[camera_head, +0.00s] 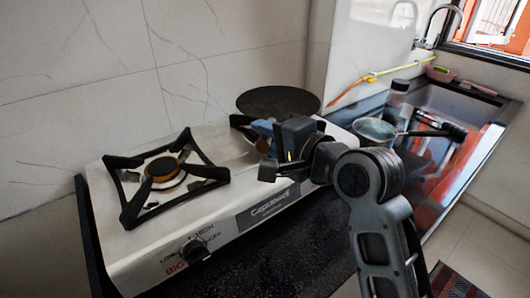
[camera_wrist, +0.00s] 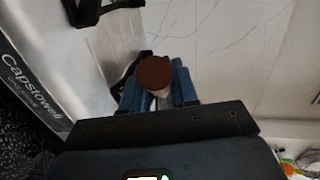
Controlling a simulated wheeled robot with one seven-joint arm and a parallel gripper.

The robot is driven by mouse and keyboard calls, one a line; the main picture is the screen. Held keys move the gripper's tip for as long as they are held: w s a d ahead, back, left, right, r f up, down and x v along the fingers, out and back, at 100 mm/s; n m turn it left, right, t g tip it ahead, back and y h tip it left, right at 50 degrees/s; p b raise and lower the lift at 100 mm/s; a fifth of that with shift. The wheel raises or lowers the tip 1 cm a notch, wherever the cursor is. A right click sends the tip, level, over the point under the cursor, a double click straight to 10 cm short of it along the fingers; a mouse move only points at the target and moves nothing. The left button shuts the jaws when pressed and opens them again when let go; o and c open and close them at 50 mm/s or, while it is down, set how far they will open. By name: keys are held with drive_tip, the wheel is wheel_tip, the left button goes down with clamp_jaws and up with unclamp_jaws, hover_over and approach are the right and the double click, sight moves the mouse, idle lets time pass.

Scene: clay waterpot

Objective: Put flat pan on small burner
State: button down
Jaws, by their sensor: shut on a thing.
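The flat pan (camera_head: 278,101) is a dark round disc at the back right of the stove in the head view. My gripper (camera_head: 262,128) is in front of it with blue fingers. In the wrist view my gripper (camera_wrist: 158,92) is shut on a brown round-ended piece (camera_wrist: 154,72), which looks like the pan's handle. The pan's disc does not show there. The right burner (camera_head: 240,122) is mostly hidden by the pan and my gripper; only a bit of its dark support shows. I cannot tell if the pan touches it. The left burner (camera_head: 163,168) is bare, with a square black support.
The white stove (camera_head: 235,205) stands on a dark counter (camera_head: 285,255) against a tiled wall. A knob (camera_head: 194,249) with "BIG" lettering nearby is on its front left. A small pot (camera_head: 374,131), a bottle (camera_head: 398,92) and a sink area lie to the right.

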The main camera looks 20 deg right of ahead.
drive_tip(key=shift+a+f, duration=0.15)
drive_tip(key=shift+f, duration=1.75)
drive_tip(key=c, duration=0.9)
unclamp_jaws()
drive_tip(key=shift+f, duration=0.2)
drive_tip(key=shift+o, duration=0.2)
drive_tip(key=shift+s, duration=0.1)
drive_tip(key=v, duration=1.1)
drive_tip(key=shift+s+b, duration=0.35)
drive_tip(key=shift+b, duration=0.1)
drive_tip(key=shift+r, duration=0.1)
